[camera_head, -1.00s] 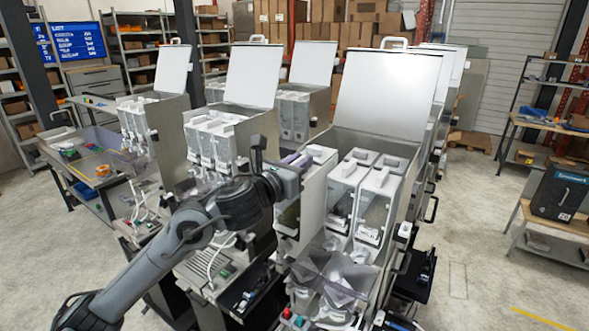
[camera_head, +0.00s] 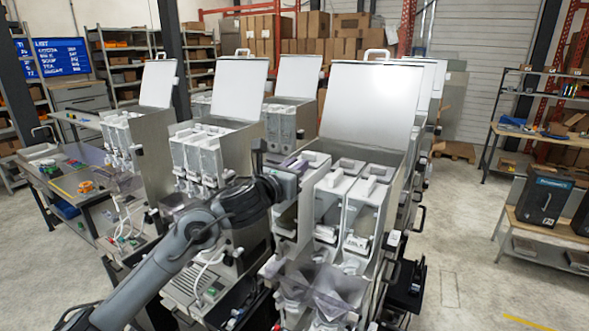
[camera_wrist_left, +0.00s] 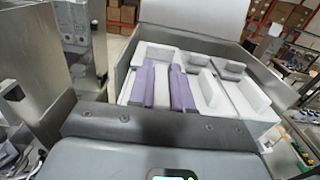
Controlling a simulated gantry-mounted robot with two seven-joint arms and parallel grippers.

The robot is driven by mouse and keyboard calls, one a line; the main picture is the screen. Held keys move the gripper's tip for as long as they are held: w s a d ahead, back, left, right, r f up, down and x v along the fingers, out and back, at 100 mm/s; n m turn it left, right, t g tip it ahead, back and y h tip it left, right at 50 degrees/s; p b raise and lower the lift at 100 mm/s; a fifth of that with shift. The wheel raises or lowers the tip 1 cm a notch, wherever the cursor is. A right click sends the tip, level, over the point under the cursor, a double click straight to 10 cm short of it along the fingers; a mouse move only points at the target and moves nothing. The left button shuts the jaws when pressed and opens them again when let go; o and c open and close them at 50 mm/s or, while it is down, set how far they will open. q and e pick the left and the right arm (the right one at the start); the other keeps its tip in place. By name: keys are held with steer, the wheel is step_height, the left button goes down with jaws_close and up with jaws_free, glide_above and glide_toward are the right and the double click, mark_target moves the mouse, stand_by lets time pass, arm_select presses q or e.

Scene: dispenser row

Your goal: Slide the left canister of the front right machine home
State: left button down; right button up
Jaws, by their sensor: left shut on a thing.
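The front right machine (camera_head: 366,98) has its lid raised, with a row of canisters under it. Its left canister (camera_head: 317,158) has a white top, and my arm hides much of its body. My left gripper (camera_head: 297,167) comes in from the left at that canister's top. In the left wrist view its two purple fingers (camera_wrist_left: 166,88) are closed on the white upright fin of the left canister. The middle canister (camera_head: 329,206) and right canister (camera_head: 363,216) stand beside it, free of the gripper. My right gripper is not in view.
Clear funnels (camera_head: 335,285) sit below the canisters. The machine's metal side wall (camera_wrist_left: 113,73) runs close to the left of the gripped canister. Another open machine (camera_head: 205,150) stands to the left. Open floor (camera_head: 460,250) lies to the right.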

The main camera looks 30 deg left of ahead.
arm_select(q)
steer(key=shift+w+f+b, duration=0.65)
steer(key=shift+w+b, duration=0.1)
steer(key=shift+b, duration=0.05)
steer(key=shift+f, duration=0.1)
steer(key=shift+f+b, duration=0.5)
steer(key=shift+b, duration=0.05)
